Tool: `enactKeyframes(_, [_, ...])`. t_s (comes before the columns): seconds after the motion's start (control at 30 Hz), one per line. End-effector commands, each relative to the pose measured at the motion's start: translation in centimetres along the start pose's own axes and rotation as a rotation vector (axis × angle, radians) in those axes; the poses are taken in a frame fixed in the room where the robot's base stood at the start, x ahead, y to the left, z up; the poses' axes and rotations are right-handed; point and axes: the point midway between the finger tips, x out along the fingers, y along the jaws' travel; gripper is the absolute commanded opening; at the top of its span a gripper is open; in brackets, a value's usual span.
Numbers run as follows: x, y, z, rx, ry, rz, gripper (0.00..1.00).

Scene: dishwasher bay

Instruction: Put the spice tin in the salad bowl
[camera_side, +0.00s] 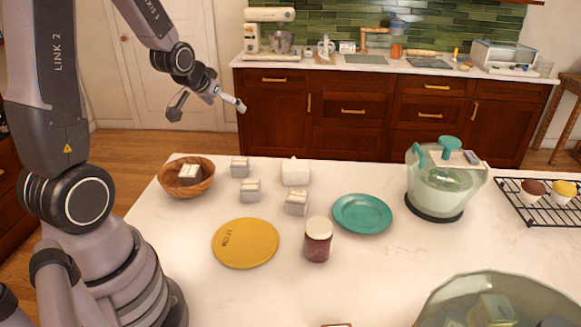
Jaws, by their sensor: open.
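My gripper (207,106) is open and empty, raised in the air above and behind the wooden bowl, with its two fingers spread apart. The wooden bowl (171,188) stands at the left of the white counter and holds a small pale block-shaped item (190,173). A large clear bowl (440,298) at the bottom right, cut off by the picture edge, holds a pale boxy item (492,309) and a dark one. Several small pale boxes, such as one (250,190), stand on the counter. I cannot tell which item is the spice tin, or which bowl is the salad bowl.
A yellow round board (245,243), a dark red jar with a pale lid (318,239) and a teal plate (362,213) lie mid-counter. A clear lidded container (441,190) and a black wire rack (547,213) stand at the right. The counter's front middle is mostly clear.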

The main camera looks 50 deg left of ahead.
Motion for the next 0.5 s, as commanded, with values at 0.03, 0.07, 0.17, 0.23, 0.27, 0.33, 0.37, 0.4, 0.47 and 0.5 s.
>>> enactKeyframes(0.03, [-3.1, 2.0, -0.6, 0.039, -0.008, 0.030, 0.88])
enactKeyframes(0.07, [-4.7, 3.0, -0.6, 0.058, -0.024, 0.046, 0.88])
enactKeyframes(0.17, [-10.3, 5.6, 0.6, 0.121, -0.081, 0.100, 0.88])
enactKeyframes(0.23, [-14.2, 6.9, 2.0, 0.165, -0.119, 0.139, 0.88])
enactKeyframes(0.27, [-15.7, 7.3, 2.8, 0.183, -0.137, 0.155, 0.88])
enactKeyframes(0.33, [-18.9, 7.8, 4.6, 0.224, -0.172, 0.190, 0.88])
enactKeyframes(0.37, [-20.1, 8.0, 5.4, 0.240, -0.186, 0.204, 0.88])
enactKeyframes(0.4, [-21.4, 8.0, 6.3, 0.260, -0.204, 0.219, 0.88])
enactKeyframes(0.47, [-23.0, 8.0, 7.6, 0.284, -0.225, 0.239, 0.88])
enactKeyframes(0.5, [-23.8, 7.9, 8.3, 0.296, -0.237, 0.248, 0.88])
